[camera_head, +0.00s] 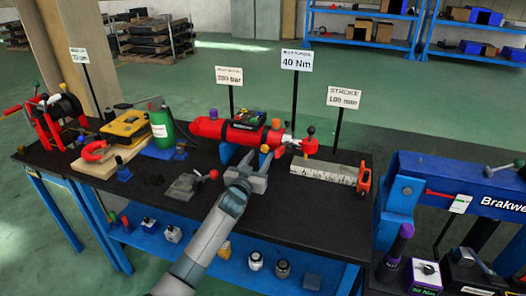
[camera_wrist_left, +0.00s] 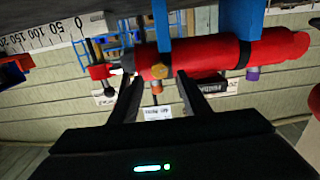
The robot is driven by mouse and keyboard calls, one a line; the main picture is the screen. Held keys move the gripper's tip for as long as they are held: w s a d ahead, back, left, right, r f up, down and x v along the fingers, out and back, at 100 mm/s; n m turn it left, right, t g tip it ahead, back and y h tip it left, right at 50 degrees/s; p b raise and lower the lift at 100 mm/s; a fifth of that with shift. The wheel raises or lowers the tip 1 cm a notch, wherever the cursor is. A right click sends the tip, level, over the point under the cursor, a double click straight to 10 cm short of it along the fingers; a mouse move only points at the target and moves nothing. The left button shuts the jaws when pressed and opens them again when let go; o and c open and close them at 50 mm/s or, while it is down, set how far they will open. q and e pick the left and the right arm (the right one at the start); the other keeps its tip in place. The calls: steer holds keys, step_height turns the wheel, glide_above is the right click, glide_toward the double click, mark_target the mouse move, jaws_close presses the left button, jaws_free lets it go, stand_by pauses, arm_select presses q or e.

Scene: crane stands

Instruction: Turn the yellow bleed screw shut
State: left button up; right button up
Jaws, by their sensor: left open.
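The red cylinder (camera_head: 235,131) lies level on blue supports (camera_head: 228,154) on the black bench, and it fills the upper part of the left wrist view (camera_wrist_left: 205,58). The yellow bleed screw (camera_wrist_left: 160,71) shows as a small hexagonal head on the cylinder's side, near a blue support. In the head view it is a small yellow-orange spot (camera_head: 265,148). My left gripper (camera_head: 244,168) is in front of the cylinder, pointing at it. In the left wrist view its two black fingers (camera_wrist_left: 158,84) are open, with the screw between and just beyond their tips. Contact is unclear.
A grey block with a scale (camera_head: 322,172) stands right of the cylinder. A red-knobbed lever on a grey plate (camera_head: 186,187) lies to the left. Sign posts, including the 40 Nm sign (camera_head: 297,60), stand behind. A blue beam stand (camera_head: 405,190) is at the right.

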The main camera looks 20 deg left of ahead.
mark_target(264, 149)
arm_select(q)
steer(key=shift+w+d, duration=0.1)
steer(key=shift+w, duration=2.15)
steer(key=shift+c, duration=0.3)
steer(key=c, duration=1)
